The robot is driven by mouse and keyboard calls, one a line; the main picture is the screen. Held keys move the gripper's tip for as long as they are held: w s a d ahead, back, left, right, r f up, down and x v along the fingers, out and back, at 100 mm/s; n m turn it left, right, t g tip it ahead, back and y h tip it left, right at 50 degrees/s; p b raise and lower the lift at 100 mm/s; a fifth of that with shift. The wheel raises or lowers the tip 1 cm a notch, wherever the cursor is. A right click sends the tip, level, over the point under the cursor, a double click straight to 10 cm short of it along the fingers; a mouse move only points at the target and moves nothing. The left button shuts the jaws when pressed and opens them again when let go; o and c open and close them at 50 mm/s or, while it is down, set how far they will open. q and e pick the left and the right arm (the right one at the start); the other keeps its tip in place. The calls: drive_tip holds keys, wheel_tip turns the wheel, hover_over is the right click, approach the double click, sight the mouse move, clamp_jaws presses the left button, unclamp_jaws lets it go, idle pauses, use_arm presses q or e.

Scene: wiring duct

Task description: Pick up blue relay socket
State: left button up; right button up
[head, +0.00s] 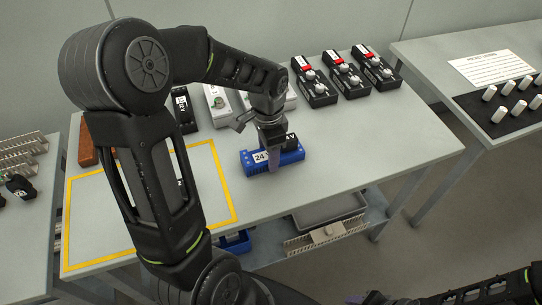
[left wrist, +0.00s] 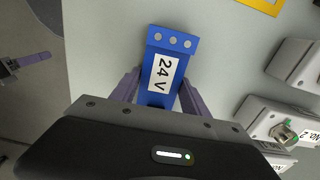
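The blue relay socket (head: 291,157) lies on the grey worktable, with a white label reading 24 V and a dark block at its right end. In the left wrist view the socket (left wrist: 172,42) sits between the purple fingers of my left gripper (left wrist: 160,88). The fingers straddle its long sides, with a slight gap showing on the left; contact on the right is unclear. In the head view my left gripper (head: 272,160) points down over the socket, one finger in front of it. My right gripper (head: 362,299) shows only partly at the bottom edge; its opening is hidden.
Several black units with red parts (head: 343,73) and white units (head: 218,104) stand along the table's back. A yellow-outlined area (head: 222,190) lies left of the socket. A lower shelf holds a grey tray (head: 330,208) and a blue bin (head: 236,243). The table right of the socket is clear.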

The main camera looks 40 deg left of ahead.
use_arm(q)
drive_tip(key=c, duration=1)
drive_tip(key=shift+r, duration=0.1)
wheel_tip(320, 180, up, 10)
drive_tip(key=shift+f, duration=0.1)
idle(0.5)
